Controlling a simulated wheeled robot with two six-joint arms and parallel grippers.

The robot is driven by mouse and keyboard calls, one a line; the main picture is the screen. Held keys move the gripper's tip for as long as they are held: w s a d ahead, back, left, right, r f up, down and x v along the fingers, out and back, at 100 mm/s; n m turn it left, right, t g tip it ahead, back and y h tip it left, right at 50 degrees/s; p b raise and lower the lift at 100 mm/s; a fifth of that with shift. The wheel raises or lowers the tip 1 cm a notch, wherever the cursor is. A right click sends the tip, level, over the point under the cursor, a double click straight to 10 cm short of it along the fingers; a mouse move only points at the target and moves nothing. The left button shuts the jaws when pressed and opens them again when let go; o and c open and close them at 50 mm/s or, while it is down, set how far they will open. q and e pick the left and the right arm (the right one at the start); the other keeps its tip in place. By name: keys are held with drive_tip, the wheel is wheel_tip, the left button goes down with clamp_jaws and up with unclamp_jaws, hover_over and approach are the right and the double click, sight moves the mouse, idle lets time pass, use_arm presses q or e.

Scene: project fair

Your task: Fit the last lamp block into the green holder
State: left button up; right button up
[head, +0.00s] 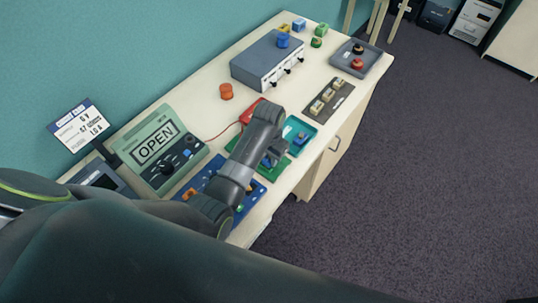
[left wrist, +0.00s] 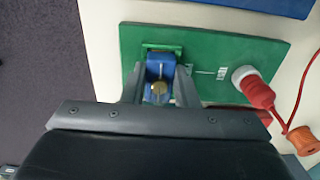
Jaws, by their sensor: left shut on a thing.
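A blue lamp block (left wrist: 160,70) with a round brass-coloured top sits between the fingers of my left gripper (left wrist: 160,84), which is shut on it. The green holder (left wrist: 148,47) shows just beyond the block, at the left part of the green board (left wrist: 225,55). The block overlaps the holder in this view; I cannot tell whether it is seated. In the head view my left gripper (head: 270,161) is over the green board (head: 276,170), and my arm hides much of the board. My right gripper is not in view.
A red plug (left wrist: 256,90) with a red cord stands in a white socket on the green board. A teal tray (head: 308,144) holding a blue piece lies beside it. A blue board (head: 247,203), an OPEN display (head: 157,143) and a grey box (head: 262,62) share the table.

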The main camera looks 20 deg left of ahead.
use_arm(q)
drive_tip(key=shift+f, duration=0.4)
drive_tip(key=o, duration=0.9)
drive_tip(key=c, duration=0.3)
drive_tip(key=shift+o, duration=2.1)
drive_tip(key=shift+r, duration=4)
